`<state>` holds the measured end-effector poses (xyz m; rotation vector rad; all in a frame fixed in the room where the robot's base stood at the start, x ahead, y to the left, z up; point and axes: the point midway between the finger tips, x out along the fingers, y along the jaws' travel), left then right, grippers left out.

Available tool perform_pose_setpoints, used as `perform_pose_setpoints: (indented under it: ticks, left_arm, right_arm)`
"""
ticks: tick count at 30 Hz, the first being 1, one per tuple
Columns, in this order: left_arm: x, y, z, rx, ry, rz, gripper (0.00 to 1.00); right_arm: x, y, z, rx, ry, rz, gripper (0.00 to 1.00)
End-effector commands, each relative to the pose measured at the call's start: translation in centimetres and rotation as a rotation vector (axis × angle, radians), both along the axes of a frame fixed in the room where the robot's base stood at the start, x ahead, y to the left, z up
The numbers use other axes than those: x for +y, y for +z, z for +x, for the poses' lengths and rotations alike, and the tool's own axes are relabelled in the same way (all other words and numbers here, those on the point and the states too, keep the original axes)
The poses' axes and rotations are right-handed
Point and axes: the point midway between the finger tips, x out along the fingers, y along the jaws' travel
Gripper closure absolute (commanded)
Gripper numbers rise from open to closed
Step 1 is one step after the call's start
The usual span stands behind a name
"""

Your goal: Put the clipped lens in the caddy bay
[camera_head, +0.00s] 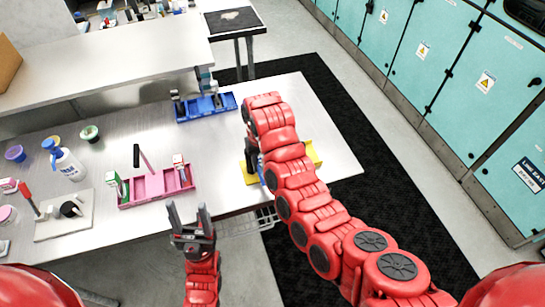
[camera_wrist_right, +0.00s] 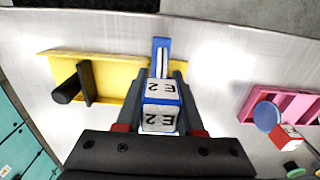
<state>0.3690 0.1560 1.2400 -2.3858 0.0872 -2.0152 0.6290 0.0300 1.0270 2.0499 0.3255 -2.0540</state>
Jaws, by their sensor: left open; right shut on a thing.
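My right gripper (camera_wrist_right: 160,85) is shut on a blue piece with white labels (camera_wrist_right: 160,105) that read "E 2", upside down in the right wrist view. The piece is over or at one end of the yellow caddy (camera_wrist_right: 112,70); I cannot tell whether it touches it. In the head view the red right arm hides much of the yellow caddy (camera_head: 314,153) and the right gripper. My left gripper (camera_head: 189,212) is open and empty, in front of the table's near edge. I cannot tell whether the held piece is the clipped lens.
A pink caddy (camera_head: 157,202) with small upright items stands left of the yellow one. A blue caddy (camera_head: 207,114) stands farther back. A white bottle (camera_head: 67,164) and a pale board (camera_head: 62,228) are at the left. Bare tabletop (camera_head: 222,150) lies between the caddies.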

Motion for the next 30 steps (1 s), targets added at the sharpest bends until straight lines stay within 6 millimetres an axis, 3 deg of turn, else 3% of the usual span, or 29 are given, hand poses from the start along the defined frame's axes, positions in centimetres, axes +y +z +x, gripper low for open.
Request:
perform_pose_setpoints:
  ticks: [1, 3, 10, 12, 15, 26, 29, 30]
  left_arm:
    - [0.0, -1.7, 0.0, 0.0, 0.0, 0.0, 0.41]
    - [0.0, -2.8, 0.0, 0.0, 0.0, 0.0, 0.41]
    - [0.0, -4.6, 0.0, 0.0, 0.0, 0.0, 0.41]
    - [0.0, -6.5, 0.0, 0.0, 0.0, 0.0, 0.41]
    - [0.0, -7.6, 0.0, 0.0, 0.0, 0.0, 0.41]
    - [0.0, -9.6, 0.0, 0.0, 0.0, 0.0, 0.41]
    - [0.0, -7.2, 0.0, 0.0, 0.0, 0.0, 0.41]
    - [0.0, -7.7, 0.0, -0.001, 0.0, 0.0, 0.41]
  right_arm:
    - [-0.3, -0.7, 1.0, -0.007, 0.003, -0.006, 1.0]
    - [-0.8, -0.9, 2.0, -0.007, 0.002, -0.005, 1.0]
    - [-2.2, -0.7, 5.1, -0.002, -0.002, 0.0, 1.0]
    - [-2.4, -1.4, 5.9, -0.005, 0.002, -0.006, 1.0]
    - [-2.7, -1.3, 6.5, -0.001, 0.004, -0.009, 1.0]
    - [-3.0, -1.0, 7.4, -0.005, 0.001, 0.001, 1.0]
    - [-3.2, -1.8, 7.1, 0.007, 0.0, -0.002, 1.0]
    - [-3.1, -2.8, 7.2, 0.004, 0.0, -0.001, 1.0]
